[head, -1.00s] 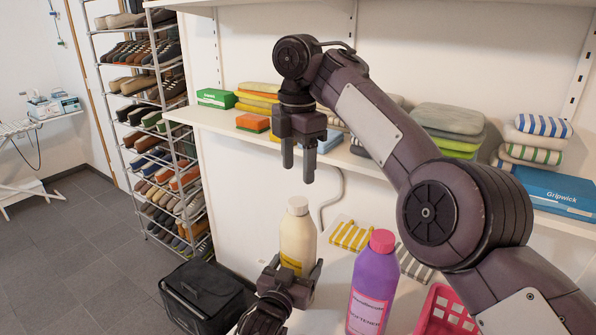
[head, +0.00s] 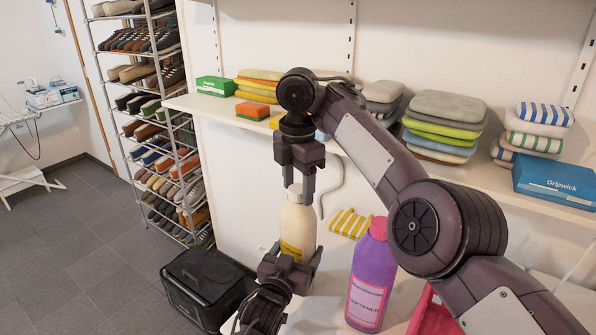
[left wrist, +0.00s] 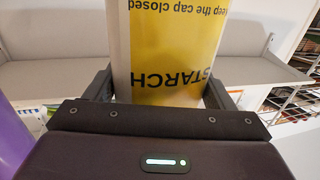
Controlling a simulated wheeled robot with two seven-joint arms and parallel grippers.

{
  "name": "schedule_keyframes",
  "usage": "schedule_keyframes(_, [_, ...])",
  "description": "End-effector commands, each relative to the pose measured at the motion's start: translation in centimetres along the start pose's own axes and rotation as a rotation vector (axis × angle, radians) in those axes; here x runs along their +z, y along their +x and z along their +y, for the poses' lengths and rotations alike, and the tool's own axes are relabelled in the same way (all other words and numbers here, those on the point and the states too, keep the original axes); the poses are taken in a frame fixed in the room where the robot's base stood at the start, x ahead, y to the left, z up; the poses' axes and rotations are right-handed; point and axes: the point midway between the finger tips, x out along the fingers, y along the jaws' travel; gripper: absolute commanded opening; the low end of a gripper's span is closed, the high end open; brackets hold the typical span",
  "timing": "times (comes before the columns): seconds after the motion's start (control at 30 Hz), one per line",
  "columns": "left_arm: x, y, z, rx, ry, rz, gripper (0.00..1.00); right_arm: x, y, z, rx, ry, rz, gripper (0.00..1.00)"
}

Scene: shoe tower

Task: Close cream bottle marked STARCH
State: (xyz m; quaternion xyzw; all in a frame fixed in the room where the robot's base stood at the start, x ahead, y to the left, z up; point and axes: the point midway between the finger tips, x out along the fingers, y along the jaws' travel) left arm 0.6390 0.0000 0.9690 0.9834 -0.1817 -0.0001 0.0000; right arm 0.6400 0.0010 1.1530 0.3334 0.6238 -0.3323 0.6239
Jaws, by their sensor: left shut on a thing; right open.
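The cream bottle (head: 297,222) stands upright, with a yellow label. In the left wrist view its label (left wrist: 172,60) reads STARCH and "keep the cap closed", upside down. My left gripper (head: 290,262) is shut on the lower part of the bottle; its fingers lie on both sides of it in the left wrist view (left wrist: 158,88). My right gripper (head: 305,192) is open and points down at the bottle's top, its fingers on either side of the cap (head: 296,189). The cap is pale and partly hidden by the fingers. I cannot tell whether they touch it.
A purple bottle (head: 370,280) with a pink cap stands right of the cream bottle. A pink basket (head: 432,312) is at the lower right, partly behind my right arm. A yellow-striped cloth (head: 350,223) lies behind. A shelf (head: 215,112) with folded cloths runs above.

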Motion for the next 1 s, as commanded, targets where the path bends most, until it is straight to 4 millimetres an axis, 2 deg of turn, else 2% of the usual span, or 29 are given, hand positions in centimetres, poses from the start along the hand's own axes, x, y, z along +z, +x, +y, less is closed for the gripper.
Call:
schedule_keyframes(0.3, [0.07,-0.01,0.0,0.0,0.0,-0.001,0.13,-0.01,0.2,0.0,0.0,0.0,0.0,0.53])
schedule_keyframes(0.63, [0.07,-0.01,0.01,0.0,0.0,-0.001,0.13,-0.01,0.17,0.0,0.0,0.0,0.0,0.1])
schedule_keyframes(0.77, [0.06,-0.01,0.01,0.0,0.0,-0.001,0.13,0.01,0.14,0.0,0.0,0.047,0.0,0.09])
schedule_keyframes(1.0, [0.06,-0.01,0.02,0.001,0.0,-0.001,0.13,0.04,0.17,-0.01,0.0,0.278,-0.001,0.09])
